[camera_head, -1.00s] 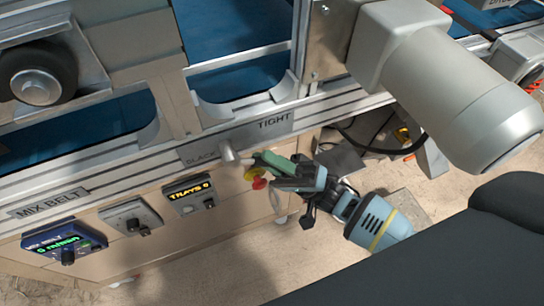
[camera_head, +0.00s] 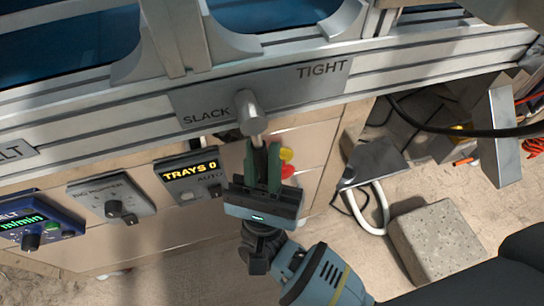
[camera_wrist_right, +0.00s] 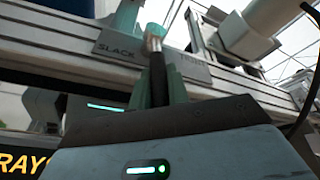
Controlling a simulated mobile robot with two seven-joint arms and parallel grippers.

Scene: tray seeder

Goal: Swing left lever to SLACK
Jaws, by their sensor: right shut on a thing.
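The lever's metal hub (camera_head: 251,112) sits on a grey plate (camera_head: 300,92), which reads SLACK at its left and TIGHT at its right. The lever's dark handle (camera_head: 262,160) points down from the hub, below the space between the two words and closer to SLACK. My right gripper (camera_head: 263,154) is shut on that handle, with a green finger on each side. In the right wrist view the dark handle (camera_wrist_right: 158,78) runs up between the green fingers to the hub (camera_wrist_right: 153,36). My left gripper is not in view.
A tray counter box reading TRAYS 0 (camera_head: 191,178) is close left of my right gripper. A red and a yellow button (camera_head: 287,156) are just right of the fingers. A concrete block (camera_head: 437,240) and cables lie on the floor at the right.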

